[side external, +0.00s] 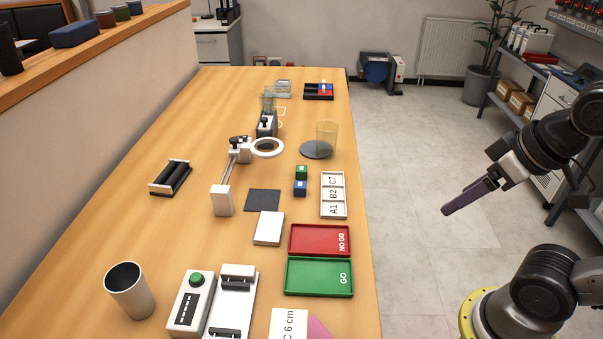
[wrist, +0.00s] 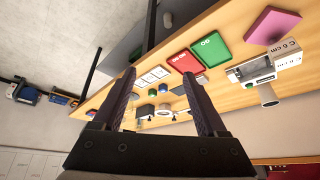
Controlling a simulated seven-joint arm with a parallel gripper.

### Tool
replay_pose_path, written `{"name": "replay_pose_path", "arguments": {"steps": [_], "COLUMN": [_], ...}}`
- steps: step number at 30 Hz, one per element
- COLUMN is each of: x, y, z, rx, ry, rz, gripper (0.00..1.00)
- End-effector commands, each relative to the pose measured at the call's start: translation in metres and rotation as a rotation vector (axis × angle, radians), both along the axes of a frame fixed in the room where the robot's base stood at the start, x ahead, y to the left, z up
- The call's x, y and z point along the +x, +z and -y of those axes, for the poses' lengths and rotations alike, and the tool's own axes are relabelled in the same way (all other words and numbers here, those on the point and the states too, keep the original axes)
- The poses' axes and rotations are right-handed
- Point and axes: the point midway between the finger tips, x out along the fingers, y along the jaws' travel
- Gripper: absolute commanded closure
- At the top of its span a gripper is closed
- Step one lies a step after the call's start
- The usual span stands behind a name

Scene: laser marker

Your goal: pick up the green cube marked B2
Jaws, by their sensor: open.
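A small green cube (side external: 301,172) stands on the wooden table just behind a blue cube (side external: 300,188); they look touching or nearly so. Each has a pale mark on top, too small to read. In the wrist view, the green cube (wrist: 152,93) and blue cube (wrist: 163,88) are small and far off between the fingers. My gripper (side external: 447,211) hangs in the air to the right of the table, over the floor and well away from the cubes. In the wrist view its two dark fingers (wrist: 159,74) are spread apart with nothing held between them.
A white rack (side external: 344,194) labelled A1, B2, C7 lies right of the cubes. Red NO GO (side external: 300,239) and green GO (side external: 302,277) trays lie nearer. A ring magnifier (side external: 267,148) on an arm stands left and a glass beaker (side external: 327,135) behind.

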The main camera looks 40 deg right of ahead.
Motion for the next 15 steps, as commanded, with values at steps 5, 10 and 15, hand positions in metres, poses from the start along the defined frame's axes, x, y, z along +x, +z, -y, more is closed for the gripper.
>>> {"name": "replay_pose_path", "arguments": {"steps": [5, 10, 15], "x": [0.024, 0.074, 0.143], "y": [0.042, 0.084, 0.11], "z": [0.006, 0.012, 0.016], "rx": [0.066, 0.119, 0.158], "ry": [-0.17, -0.323, -0.47], "rz": [0.06, 0.069, 0.051], "gripper": [0.25, 0.25, 0.25]}}
